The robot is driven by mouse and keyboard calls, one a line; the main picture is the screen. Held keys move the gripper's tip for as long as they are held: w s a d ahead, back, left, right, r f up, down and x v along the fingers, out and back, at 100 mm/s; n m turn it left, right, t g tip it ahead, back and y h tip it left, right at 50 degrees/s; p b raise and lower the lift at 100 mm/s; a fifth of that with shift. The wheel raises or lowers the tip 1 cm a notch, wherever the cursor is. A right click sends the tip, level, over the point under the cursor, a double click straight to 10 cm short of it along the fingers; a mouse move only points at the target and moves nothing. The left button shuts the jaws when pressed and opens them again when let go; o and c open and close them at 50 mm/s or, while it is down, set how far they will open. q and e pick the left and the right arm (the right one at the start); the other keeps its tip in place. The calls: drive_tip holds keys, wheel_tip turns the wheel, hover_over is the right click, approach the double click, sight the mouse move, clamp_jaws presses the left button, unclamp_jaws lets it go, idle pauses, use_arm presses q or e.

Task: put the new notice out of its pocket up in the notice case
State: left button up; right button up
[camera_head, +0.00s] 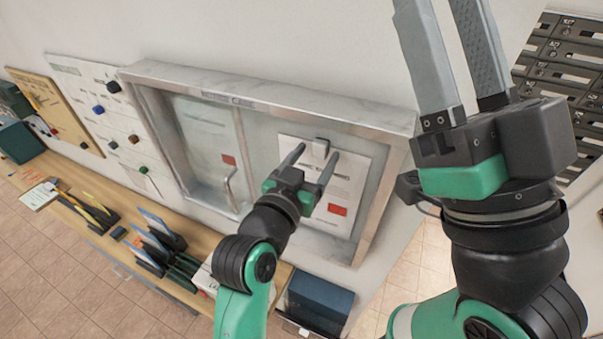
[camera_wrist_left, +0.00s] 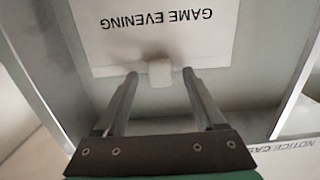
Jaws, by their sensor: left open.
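The notice case (camera_head: 265,102) is a silver-framed wall case. A white notice (camera_head: 345,180) with a red square hangs in its right half; its heading reads "GAME EVENING" in the left wrist view (camera_wrist_left: 160,20). My right gripper (camera_head: 440,20) is open and empty, pointing up, close to the camera. I cannot make out the notice's pocket.
A glass panel with a metal handle (camera_head: 231,188) covers the case's left half, with another sheet behind it. Dark mailboxes (camera_head: 565,60) stand at right.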

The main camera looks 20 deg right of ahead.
use_arm(q)
drive_tip(key=p+v, duration=0.6)
drive_tip(key=v, duration=0.5)
drive_tip(key=w+a+r+n+t+y, duration=0.25)
drive_tip(key=a+r+t, duration=0.55)
drive_tip(key=a+r, duration=1)
drive_tip(key=s+a+r+n+t+y, duration=0.6)
drive_tip(key=s+a+r+t+y, duration=0.2)
drive_tip(key=s+r, duration=0.4)
wheel_tip(320, 180, up, 3)
drive_tip(key=shift+a+r+y, duration=0.15)
drive_tip(key=shift+a+y, duration=0.4)
drive_tip(key=shift+a, duration=0.65)
